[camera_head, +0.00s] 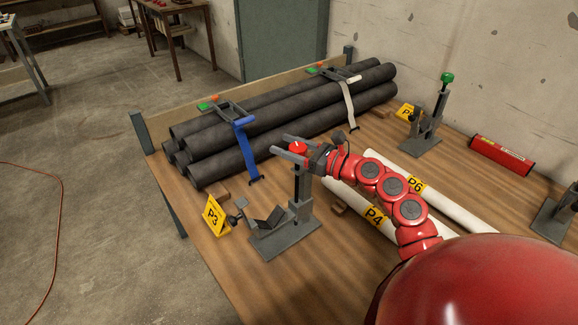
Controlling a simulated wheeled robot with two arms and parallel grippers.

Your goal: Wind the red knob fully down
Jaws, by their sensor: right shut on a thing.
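The red knob (298,147) sits at the top of a grey clamp stand (289,236) near the front of the wooden table. My right gripper (292,148) reaches in from the right along my red arm. Its fingers lie on either side of the red knob and are shut on it. The stand's upright shows below the knob, with a V-shaped cradle beside it that looks empty. My left gripper is not in view.
Black pipes (270,125) are stacked behind, held by a blue strap (246,150) and a white strap (348,104). White pipes (440,200) lie under my arm. A yellow P3 sign (214,215) is close left.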

